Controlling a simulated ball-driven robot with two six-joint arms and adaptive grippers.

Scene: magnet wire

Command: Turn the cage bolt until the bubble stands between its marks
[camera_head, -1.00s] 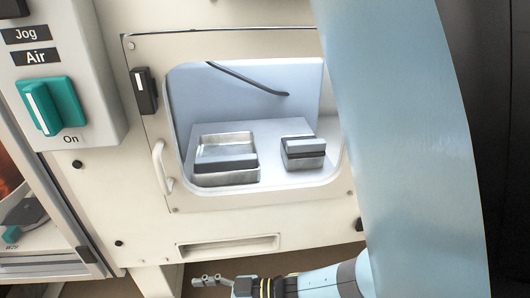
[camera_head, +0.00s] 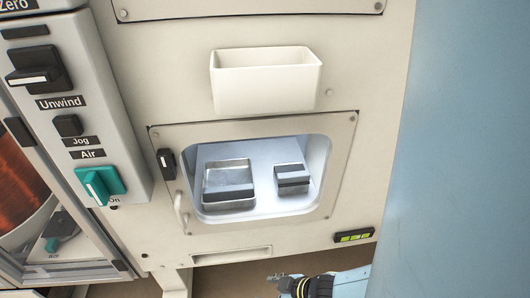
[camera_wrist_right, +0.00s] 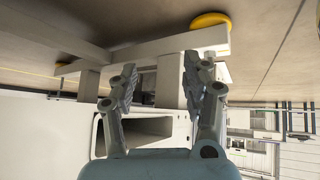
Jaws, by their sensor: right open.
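A small black strip with yellow-green windows (camera_head: 354,236), which looks like a level, is fixed at the lower right of the cream machine front in the head view. Its bubble and marks are too small to tell. I cannot make out a cage bolt in either view. My right gripper (camera_head: 276,279) is at the bottom of the head view, below the machine front and left of its blue-grey arm. In the right wrist view the right gripper (camera_wrist_right: 160,78) is open, with nothing between its fingers. My left gripper is not in view.
A windowed door (camera_head: 170,215) shows two metal blocks inside. A white bin (camera_head: 265,85) is above it. A control panel with a black Unwind knob (camera_head: 40,70) and teal Air knob (camera_head: 100,185) stands left. The wrist view shows a frame with yellow round feet (camera_wrist_right: 210,20).

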